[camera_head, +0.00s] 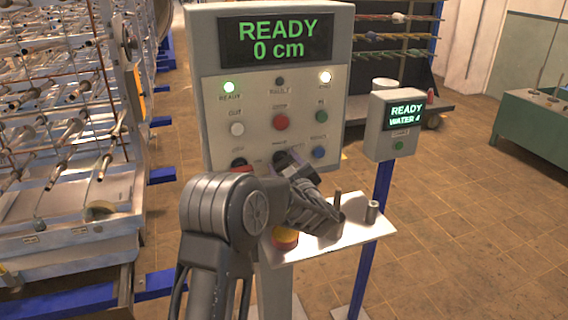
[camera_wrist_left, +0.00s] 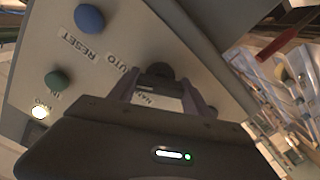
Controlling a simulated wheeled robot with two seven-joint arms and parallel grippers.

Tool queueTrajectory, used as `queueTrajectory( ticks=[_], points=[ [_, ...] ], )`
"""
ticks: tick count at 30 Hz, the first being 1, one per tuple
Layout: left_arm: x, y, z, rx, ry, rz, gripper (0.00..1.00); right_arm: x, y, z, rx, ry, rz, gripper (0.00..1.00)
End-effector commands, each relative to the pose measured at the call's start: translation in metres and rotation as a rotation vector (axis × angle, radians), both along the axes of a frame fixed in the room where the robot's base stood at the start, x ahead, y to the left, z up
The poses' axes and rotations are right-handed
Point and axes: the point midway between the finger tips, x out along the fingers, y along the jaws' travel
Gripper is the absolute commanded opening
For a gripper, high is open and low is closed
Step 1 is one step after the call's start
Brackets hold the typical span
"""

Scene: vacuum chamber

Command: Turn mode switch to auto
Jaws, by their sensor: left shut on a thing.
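The control panel (camera_head: 262,92) stands upright in front of me, with a display reading READY 0 cm. My left gripper (camera_head: 285,162) reaches the lower middle of the panel and covers most of the mode switch there. In the left wrist view, the dark round mode switch (camera_wrist_left: 159,70) sits between the two fingers of my left gripper (camera_wrist_left: 160,78), which are shut on it. A label reading AUTO (camera_wrist_left: 122,63) is beside the switch, and a partly hidden label shows between the fingers. The switch's exact pointing direction is hard to tell. My right gripper is not in view.
A blue button (camera_head: 319,152) is close to the right of the gripper; a red button (camera_head: 281,122) is above. A shelf (camera_head: 352,236) below carries a red and yellow knob (camera_head: 285,238) and upright posts. A smaller READY box (camera_head: 393,125) stands right.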

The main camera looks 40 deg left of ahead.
Motion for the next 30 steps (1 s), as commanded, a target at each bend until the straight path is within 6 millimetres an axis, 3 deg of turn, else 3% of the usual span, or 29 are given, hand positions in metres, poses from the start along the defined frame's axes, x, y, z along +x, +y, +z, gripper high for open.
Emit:
queueTrajectory(
  ticks=[11,12,20,30],
  points=[
    [-0.0002,-0.0005,-0.0020,0.004,0.011,-0.001,0.16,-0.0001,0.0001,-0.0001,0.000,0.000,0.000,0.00],
    [-0.0002,-0.0005,-0.0021,0.004,0.011,-0.001,0.58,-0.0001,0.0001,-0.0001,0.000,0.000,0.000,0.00],
    [-0.0001,-0.0002,-0.0011,0.003,0.009,0.000,0.78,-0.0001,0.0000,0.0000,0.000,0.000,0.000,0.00],
    [-0.0026,-0.0042,-0.0013,0.003,0.007,-0.001,0.78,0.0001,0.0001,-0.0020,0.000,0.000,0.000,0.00]
  ],
)
